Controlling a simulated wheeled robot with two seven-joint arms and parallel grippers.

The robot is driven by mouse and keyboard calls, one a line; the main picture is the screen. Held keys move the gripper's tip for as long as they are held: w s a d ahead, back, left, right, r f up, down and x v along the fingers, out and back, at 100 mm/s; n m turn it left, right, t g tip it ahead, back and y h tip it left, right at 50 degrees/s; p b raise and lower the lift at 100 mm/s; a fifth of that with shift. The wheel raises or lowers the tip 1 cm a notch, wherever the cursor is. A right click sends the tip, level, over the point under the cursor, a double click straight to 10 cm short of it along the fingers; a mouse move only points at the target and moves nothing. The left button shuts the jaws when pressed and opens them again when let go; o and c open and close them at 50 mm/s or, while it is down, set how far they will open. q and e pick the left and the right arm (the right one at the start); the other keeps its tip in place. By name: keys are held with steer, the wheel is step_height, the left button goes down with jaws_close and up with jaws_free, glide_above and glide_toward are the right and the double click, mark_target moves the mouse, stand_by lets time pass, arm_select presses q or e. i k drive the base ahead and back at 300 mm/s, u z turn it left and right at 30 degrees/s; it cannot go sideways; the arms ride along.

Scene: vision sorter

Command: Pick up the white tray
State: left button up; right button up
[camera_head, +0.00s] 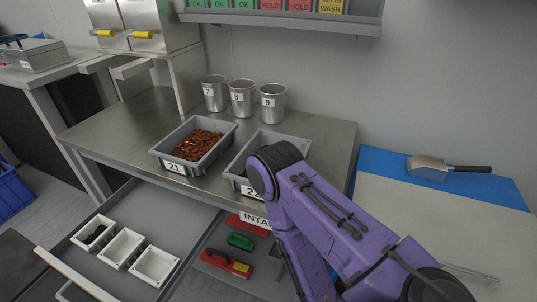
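Three small white trays stand in a row in the open drawer at the lower left. The leftmost white tray (81,243) holds something dark. The middle white tray (112,263) and the right white tray (148,277) look empty. My purple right arm comes in from the lower right and bends in front of the bench. Its gripper does not show. My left gripper is not in view.
On the bench (130,125) stand grey bin 21 (218,149), a second grey bin partly hidden by my arm, and three metal cups (242,98). A metal scoop (428,168) lies at right.

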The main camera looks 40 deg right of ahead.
mark_target(97, 232)
steer(key=z, duration=2)
steer(key=k, duration=1.4)
steer(key=u, duration=1.35)
steer(key=i, duration=1)
steer(key=z, duration=0.1)
